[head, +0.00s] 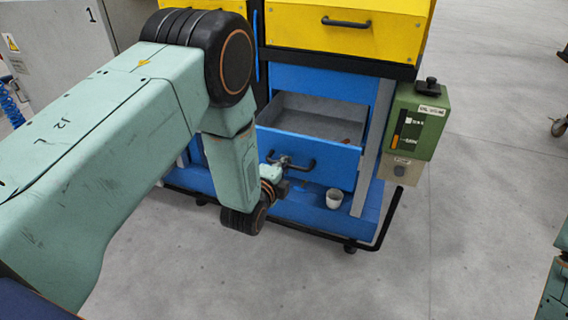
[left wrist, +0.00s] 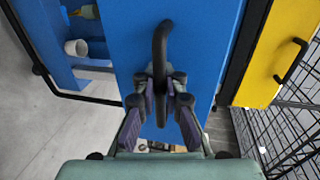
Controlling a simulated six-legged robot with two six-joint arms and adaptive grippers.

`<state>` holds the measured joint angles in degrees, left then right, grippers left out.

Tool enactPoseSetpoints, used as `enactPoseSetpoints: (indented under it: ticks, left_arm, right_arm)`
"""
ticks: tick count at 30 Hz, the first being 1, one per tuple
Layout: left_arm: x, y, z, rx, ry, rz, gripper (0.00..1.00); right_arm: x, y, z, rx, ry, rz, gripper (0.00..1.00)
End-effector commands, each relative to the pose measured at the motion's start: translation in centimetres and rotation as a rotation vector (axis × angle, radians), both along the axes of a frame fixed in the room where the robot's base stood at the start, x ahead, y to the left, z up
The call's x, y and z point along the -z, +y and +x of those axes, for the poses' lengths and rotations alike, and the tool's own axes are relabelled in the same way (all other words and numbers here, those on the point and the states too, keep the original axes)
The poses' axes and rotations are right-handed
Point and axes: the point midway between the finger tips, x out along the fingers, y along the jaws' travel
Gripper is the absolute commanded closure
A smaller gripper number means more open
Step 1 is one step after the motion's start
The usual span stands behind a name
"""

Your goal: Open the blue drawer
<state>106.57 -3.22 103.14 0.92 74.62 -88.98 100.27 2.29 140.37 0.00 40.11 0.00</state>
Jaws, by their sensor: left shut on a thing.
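The blue drawer (head: 325,160) stands pulled out of the blue cabinet, and its grey inside shows from above with a small brownish thing at its right. Its front fills the middle of the left wrist view (left wrist: 205,50). The black handle (head: 306,166) is on this front and also shows in the left wrist view (left wrist: 160,42). My left gripper (head: 284,163) is shut on the handle; in the left wrist view its fingers (left wrist: 160,88) close around the handle's lower part. My right gripper is out of view.
A white cup (head: 334,199) stands on the blue base below the drawer. A yellow drawer (head: 330,35) is above. A green box (head: 418,120) hangs at the cabinet's right. A black rail (head: 385,225) runs around the base. Grey floor in front is clear.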

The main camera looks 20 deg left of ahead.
Motion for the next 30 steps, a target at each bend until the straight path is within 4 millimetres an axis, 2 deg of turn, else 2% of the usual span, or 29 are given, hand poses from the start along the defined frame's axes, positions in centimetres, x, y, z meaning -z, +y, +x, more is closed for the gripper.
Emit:
enactPoseSetpoints:
  ticks: [7,8,16,26,30]
  left_arm:
    - [-0.3,0.0,0.1,0.000,-0.009,0.000,1.00]
    - [-0.3,0.0,0.1,0.000,-0.009,0.000,0.91]
    - [-0.2,0.0,-0.1,0.000,-0.004,0.000,0.68]
    - [-0.1,0.0,-0.4,0.000,0.000,0.000,0.67]
    - [-0.2,0.0,-1.5,0.000,0.001,0.000,0.67]
  right_arm:
    - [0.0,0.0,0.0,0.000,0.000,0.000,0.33]
    - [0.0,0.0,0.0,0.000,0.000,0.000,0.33]
    - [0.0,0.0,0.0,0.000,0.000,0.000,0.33]
    - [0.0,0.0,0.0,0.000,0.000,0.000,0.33]
    - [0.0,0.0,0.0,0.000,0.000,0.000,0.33]
